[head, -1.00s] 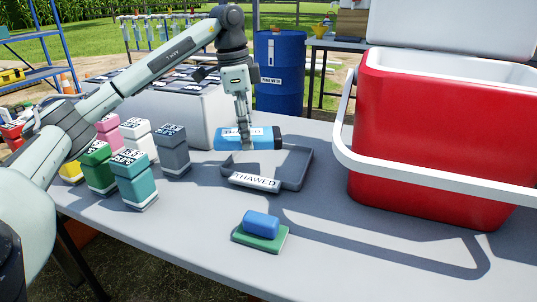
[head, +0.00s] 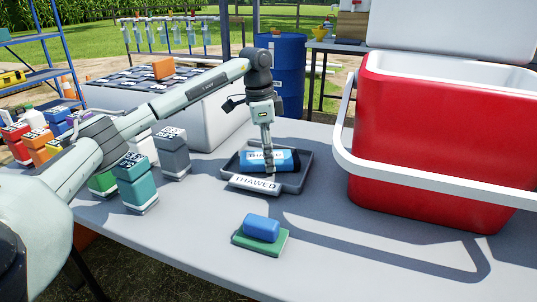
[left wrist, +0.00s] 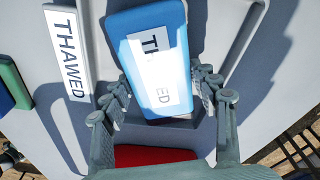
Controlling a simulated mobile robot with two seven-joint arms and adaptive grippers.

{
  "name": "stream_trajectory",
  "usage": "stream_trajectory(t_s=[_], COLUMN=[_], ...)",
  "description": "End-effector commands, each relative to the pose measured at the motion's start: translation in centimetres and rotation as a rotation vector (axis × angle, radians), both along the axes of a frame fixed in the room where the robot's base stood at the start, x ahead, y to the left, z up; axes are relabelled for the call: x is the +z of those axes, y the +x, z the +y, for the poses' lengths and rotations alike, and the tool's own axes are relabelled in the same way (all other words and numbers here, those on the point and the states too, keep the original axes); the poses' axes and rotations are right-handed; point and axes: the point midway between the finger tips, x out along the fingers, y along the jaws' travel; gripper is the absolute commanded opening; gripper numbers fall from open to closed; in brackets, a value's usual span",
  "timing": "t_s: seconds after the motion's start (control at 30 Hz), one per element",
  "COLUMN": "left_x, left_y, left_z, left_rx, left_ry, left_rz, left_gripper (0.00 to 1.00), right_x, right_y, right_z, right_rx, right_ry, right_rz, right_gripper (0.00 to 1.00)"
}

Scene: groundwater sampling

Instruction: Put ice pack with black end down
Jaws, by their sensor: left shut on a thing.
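My left gripper (head: 267,170) points down and is shut on the blue ice pack (head: 252,161) with a white label and a black end (head: 294,160). The pack lies level inside the outline of the grey tray (head: 304,178) with the "THAWED" sign (head: 255,185). I cannot tell whether it touches the tray floor. In the left wrist view the pack (left wrist: 178,30) shows its blue face and label, between the fingers of the left gripper (left wrist: 162,95); the sign (left wrist: 66,52) is at the left. My right gripper is not in view.
A red cooler (head: 430,145) with a white handle stands at the right. A blue block on a green pad (head: 262,230) lies in front of the tray. Several coloured bottles, including a teal one (head: 137,183) and a grey one (head: 173,155), stand at the left.

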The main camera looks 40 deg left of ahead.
Motion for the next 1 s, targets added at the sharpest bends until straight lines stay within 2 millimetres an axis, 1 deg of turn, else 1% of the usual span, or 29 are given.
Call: stream_trajectory(t_s=[0.07,0.1,0.27,0.57,0.67,0.77,1.0], left_x=[-0.1,-0.3,-0.2,-0.1,0.4,1.8,7.1], left_y=[0.0,0.0,0.0,0.0,0.0,-0.1,-0.4], left_z=[0.0,0.0,0.0,0.0,0.1,0.2,0.7], left_rx=[0.0,0.0,0.001,0.001,0.001,0.001,0.001], left_ry=[-0.001,0.001,0.001,0.001,0.0,0.0,-0.001], left_rz=[-0.001,0.001,0.001,0.001,-0.001,-0.002,-0.003], left_gripper=[0.2,0.61,0.8,0.8,0.8,0.8,0.8], right_x=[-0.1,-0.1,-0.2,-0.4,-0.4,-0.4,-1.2], right_y=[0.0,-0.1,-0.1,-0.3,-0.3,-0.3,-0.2], right_z=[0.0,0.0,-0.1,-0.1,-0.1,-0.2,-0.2], right_rx=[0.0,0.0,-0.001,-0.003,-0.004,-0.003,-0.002], right_ry=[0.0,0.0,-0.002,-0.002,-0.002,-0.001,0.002], right_rz=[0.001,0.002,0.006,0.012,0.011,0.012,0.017], right_gripper=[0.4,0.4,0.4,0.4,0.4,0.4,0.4])
